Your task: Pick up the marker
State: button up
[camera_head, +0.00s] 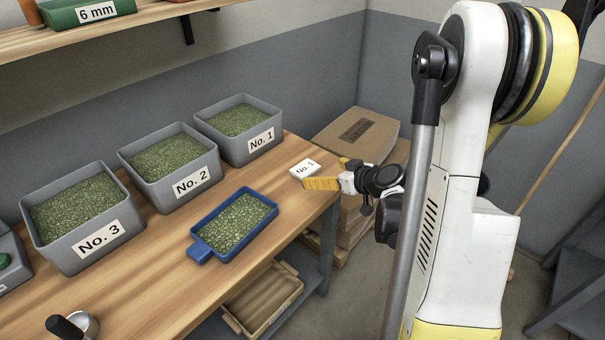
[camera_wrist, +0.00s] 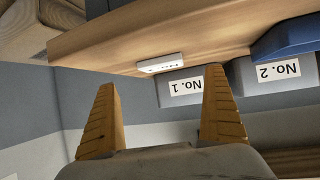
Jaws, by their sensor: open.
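The marker (camera_head: 305,168) is a small white block labelled "No. 1". It lies on the wooden bench near its right end, in front of the No. 1 bin. My gripper (camera_head: 322,173) is open and empty, its orange fingers at the bench's right edge, just right of the marker. In the wrist view, which is upside down, the marker (camera_wrist: 160,64) shows in line with the gap between the two fingers (camera_wrist: 159,78), a little beyond the tips. Its lettered top is not readable there.
Grey bins No. 1 (camera_head: 261,141), No. 2 (camera_head: 193,181) and No. 3 (camera_head: 98,236) hold green beans along the wall. A blue scoop tray (camera_head: 200,251) of beans lies left of the marker. Cardboard boxes (camera_head: 357,135) stand beyond the bench end. A shelf (camera_head: 130,22) hangs above.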

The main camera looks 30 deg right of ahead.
aim_at(307, 169)
jog(key=b+x, duration=0.3)
jog(key=x, duration=0.5)
jog(key=shift+w+a, duration=0.1)
jog(key=shift+w, duration=0.25)
jog(key=shift+r, duration=0.1)
jog(key=c, duration=1.2)
